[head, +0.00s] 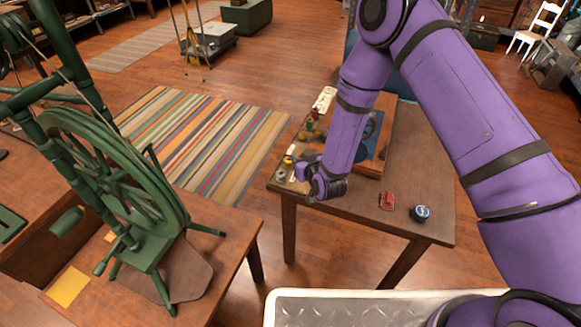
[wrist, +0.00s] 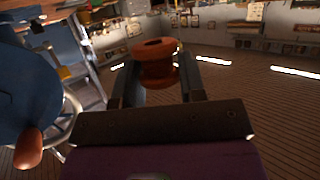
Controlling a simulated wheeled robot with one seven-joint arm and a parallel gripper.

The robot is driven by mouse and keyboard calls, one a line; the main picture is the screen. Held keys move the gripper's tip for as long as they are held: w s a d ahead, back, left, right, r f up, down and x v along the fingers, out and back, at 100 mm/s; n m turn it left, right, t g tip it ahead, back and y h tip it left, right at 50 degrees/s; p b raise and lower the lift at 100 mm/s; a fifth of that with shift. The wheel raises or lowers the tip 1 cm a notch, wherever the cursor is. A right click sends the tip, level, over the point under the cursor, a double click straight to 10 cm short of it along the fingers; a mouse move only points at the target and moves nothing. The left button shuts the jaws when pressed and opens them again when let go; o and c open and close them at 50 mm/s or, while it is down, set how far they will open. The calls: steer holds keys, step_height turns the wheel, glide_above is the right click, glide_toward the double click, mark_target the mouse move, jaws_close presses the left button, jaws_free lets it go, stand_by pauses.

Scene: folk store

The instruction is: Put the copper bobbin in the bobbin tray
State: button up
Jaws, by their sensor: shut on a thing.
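The copper bobbin (wrist: 155,70), a reddish-brown spool with wide flanges, stands between the fingers of my gripper (wrist: 156,84) in the wrist view. My gripper is shut on it. In the head view my gripper (head: 305,176) is over the left corner of the brown table (head: 420,165), and the bobbin cannot be clearly picked out there. Small yellow and grey items (head: 281,174) are beside the gripper at that corner. I cannot clearly identify the bobbin tray; my arm hides part of the tabletop.
A wooden-based blue machine stands behind my forearm; its blue body (wrist: 25,95) and handle fill the wrist view's left. A red item (head: 387,200) and a blue round tin (head: 420,213) sit near the table's front. A green spinning wheel (head: 110,165) stands left.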

mark_target(301, 186)
steer(key=shift+w+f, duration=0.1)
steer(key=shift+f, duration=4.75)
steer(key=o, duration=0.9)
steer(key=shift+f, duration=0.15)
steer(key=shift+r, duration=0.2)
steer(key=v, duration=1.2)
